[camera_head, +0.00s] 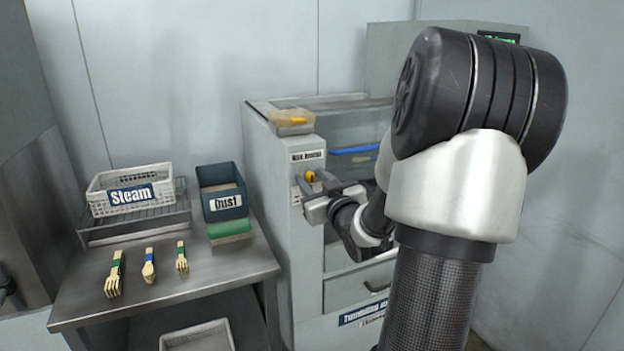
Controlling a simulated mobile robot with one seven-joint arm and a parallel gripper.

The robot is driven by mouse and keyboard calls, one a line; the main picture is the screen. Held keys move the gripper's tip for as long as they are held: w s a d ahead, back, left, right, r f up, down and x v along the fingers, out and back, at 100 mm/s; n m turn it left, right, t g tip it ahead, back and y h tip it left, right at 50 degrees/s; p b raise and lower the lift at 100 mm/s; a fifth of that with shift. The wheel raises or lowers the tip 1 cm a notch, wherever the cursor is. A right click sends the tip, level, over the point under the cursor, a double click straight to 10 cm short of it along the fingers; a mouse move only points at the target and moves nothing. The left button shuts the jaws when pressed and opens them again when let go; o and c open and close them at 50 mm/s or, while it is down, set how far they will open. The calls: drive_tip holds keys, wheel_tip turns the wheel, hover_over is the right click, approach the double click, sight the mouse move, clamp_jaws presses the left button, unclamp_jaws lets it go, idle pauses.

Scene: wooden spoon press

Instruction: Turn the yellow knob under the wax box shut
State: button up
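The yellow knob (309,176) is on the front of the grey machine cabinet, below a small label. The wax box (291,122), a translucent box with something orange-yellow in it, sits on the cabinet top above that label. My gripper (308,188) is at the cabinet front, right at or just below the knob. Its fingers are small and partly merge with the knob area, so I cannot tell whether they touch it or how far apart they are. My arm covers much of the cabinet's right side.
A steel table (190,283) on the left holds a white "Steam" basket (103,198) on a rack, a dark blue "Dust" bin (218,178), a green-topped block (230,232) and several bundles of wooden cutlery (114,275). A pale bin (197,338) is below. A blue bar (358,150) crosses the cabinet opening.

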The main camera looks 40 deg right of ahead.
clamp_jaws()
drive_tip(key=shift+m+p, duration=0.3)
drive_tip(key=m+p, duration=0.2)
drive_tip(key=m, duration=0.1)
drive_tip(key=shift+r+m+p, duration=0.2)
drive_tip(key=shift+m+p, duration=0.1)
drive_tip(key=m+p, duration=0.2)
drive_tip(key=m, duration=0.2)
drive_tip(key=shift+d+p, duration=0.1)
drive_tip(key=shift+p, duration=0.25)
drive_tip(key=m+p, duration=0.3)
drive_tip(key=m, duration=0.2)
drive_tip(key=shift+m, duration=0.3)
drive_tip(key=shift+d+f+m+p, duration=0.1)
drive_tip(key=shift+m+p, duration=1.2)
drive_tip(key=shift+m, duration=0.6)
drive_tip(key=shift+y, duration=0.3)
